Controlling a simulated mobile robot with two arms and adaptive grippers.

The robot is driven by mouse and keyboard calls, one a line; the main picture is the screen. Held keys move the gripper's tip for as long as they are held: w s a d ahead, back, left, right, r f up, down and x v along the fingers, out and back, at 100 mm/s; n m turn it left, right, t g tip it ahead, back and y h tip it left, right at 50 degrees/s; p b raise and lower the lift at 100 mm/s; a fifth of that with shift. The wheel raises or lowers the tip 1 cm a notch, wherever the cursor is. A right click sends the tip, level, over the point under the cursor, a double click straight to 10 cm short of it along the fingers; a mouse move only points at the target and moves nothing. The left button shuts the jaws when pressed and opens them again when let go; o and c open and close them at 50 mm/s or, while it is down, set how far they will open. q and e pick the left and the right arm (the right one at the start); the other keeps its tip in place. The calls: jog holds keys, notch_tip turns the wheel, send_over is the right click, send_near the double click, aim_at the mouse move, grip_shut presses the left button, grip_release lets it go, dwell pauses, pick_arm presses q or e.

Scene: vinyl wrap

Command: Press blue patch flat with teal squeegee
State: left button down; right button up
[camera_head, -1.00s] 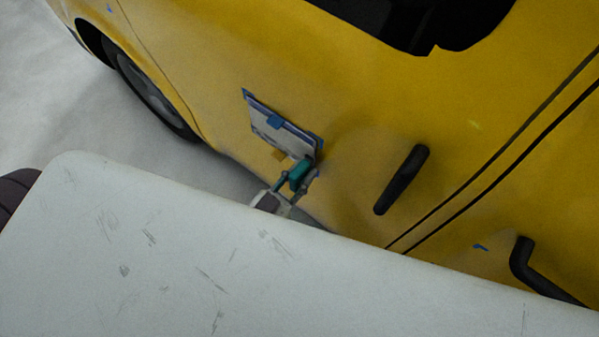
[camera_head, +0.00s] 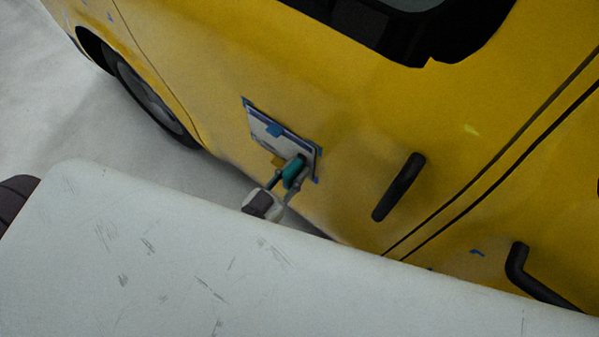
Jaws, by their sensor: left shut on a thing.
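A white panel with blue patches (camera_head: 272,130) at its top, middle and right corners lies against the yellow car door. My left gripper (camera_head: 284,184) is shut on the teal squeegee (camera_head: 294,171). The squeegee is over the panel's lower right part, close to a blue corner patch. I cannot tell if its edge touches the surface. The panel's lower edge is partly hidden by the squeegee and gripper. My right gripper is not in view.
A white scuffed tabletop (camera_head: 140,260) fills the front. The yellow car (camera_head: 400,110) stands behind it, with a black door handle (camera_head: 398,187) right of the panel, another black handle (camera_head: 518,262) at lower right and a wheel (camera_head: 150,95) at left.

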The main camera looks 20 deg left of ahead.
aim_at(286, 151)
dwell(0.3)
pick_arm(q)
jog(key=shift+w+a, duration=0.2)
jog(key=shift+a, duration=0.35)
jog(key=shift+w+a, duration=0.2)
jog(key=shift+a, duration=0.3)
jog(key=shift+p, duration=0.3)
jog(key=shift+w+a, duration=0.2)
jog(key=shift+a, duration=0.3)
jog(key=shift+w+a, duration=0.2)
jog(key=shift+a, duration=0.3)
jog(key=shift+a, duration=0.15)
jog(key=shift+w+a+p, duration=0.2)
jog(key=shift+a+p, duration=0.15)
jog(key=shift+a, duration=0.15)
jog(key=shift+w+a, duration=0.15)
jog(key=shift+a, duration=0.25)
jog(key=shift+a, duration=0.1)
